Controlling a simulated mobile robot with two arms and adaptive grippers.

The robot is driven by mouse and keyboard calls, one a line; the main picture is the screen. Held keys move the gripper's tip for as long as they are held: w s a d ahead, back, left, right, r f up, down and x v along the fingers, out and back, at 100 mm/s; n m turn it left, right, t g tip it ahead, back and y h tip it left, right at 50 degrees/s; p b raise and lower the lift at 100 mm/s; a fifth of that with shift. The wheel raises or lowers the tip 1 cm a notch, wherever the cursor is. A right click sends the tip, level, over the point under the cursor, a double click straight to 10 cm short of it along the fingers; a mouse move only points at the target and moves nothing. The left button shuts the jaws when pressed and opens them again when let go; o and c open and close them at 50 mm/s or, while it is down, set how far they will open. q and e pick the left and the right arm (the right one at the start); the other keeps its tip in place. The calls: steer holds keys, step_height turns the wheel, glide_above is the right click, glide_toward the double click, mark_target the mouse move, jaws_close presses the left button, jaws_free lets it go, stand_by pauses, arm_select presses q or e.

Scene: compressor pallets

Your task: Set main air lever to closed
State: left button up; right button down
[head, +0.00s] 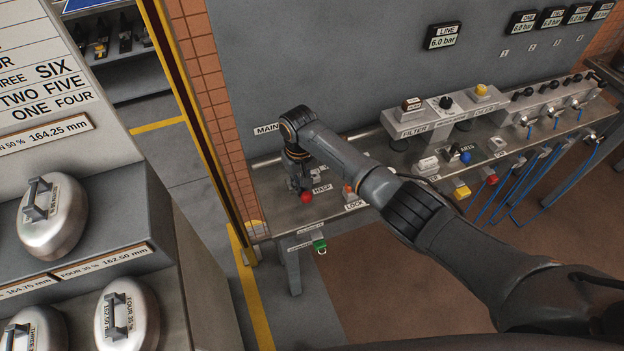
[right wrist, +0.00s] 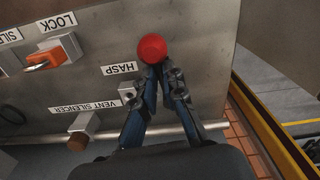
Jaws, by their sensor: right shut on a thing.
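The main air lever shows as a red ball knob (head: 306,198) at the left end of the grey bench, near the HASP label (head: 322,188). The MAIN label (head: 267,129) stands behind it, partly covered by my right arm. My right gripper (head: 297,184) reaches down onto the lever from above. In the right wrist view the red knob (right wrist: 152,48) sits at the tips of the two fingers of my right gripper (right wrist: 160,72), which are shut on the lever. The lever's shaft and base are hidden by the fingers. My left gripper is not in view.
An orange lock part (right wrist: 44,60) and a small hasp block (right wrist: 130,93) sit beside the lever. A green tag (head: 319,246) hangs at the bench's front edge. Filter boxes (head: 410,118) and several knobs stand further right. A LINE gauge (head: 442,36) reads 6.0 bar.

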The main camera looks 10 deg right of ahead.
steer(key=shift+a+r+m+p, duration=0.1)
steer(key=shift+a+m+p, duration=0.25)
steer(key=shift+m, duration=0.45)
steer(key=c, duration=1.4)
jaws_free()
steer(key=shift+s, duration=0.1)
steer(key=shift+c, duration=0.2)
step_height(320, 180, up, 12)
